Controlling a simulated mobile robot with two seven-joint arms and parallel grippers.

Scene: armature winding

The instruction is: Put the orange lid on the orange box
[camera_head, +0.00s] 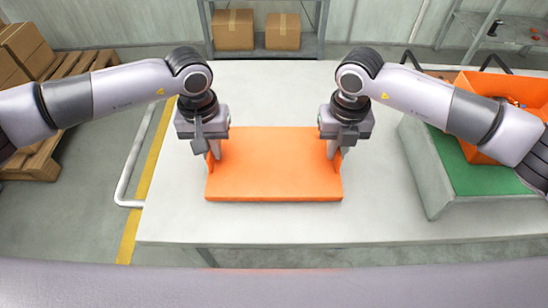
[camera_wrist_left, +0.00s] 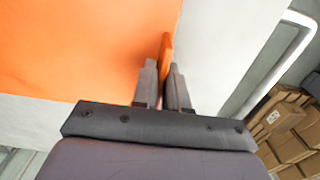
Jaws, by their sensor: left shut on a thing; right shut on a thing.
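The orange lid (camera_head: 275,165) is a flat orange panel with an upright tab at its left and right sides, over the middle of the white table. My left gripper (camera_head: 214,154) is shut on the left tab; the left wrist view shows its fingers (camera_wrist_left: 164,85) on both sides of the lid's (camera_wrist_left: 85,45) tab. My right gripper (camera_head: 334,151) is shut on the right tab. I cannot tell whether the lid touches the table. The orange box (camera_head: 530,88) stands at the right, open on top with small items inside, partly hidden behind my right arm.
The box sits on a green surface (camera_head: 485,180) in a grey raised-edge stand at the table's right. The white table (camera_head: 270,90) is clear around the lid. Cardboard boxes (camera_head: 233,30) stand on a shelf behind; more (camera_wrist_left: 285,115) lie on a pallet at left.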

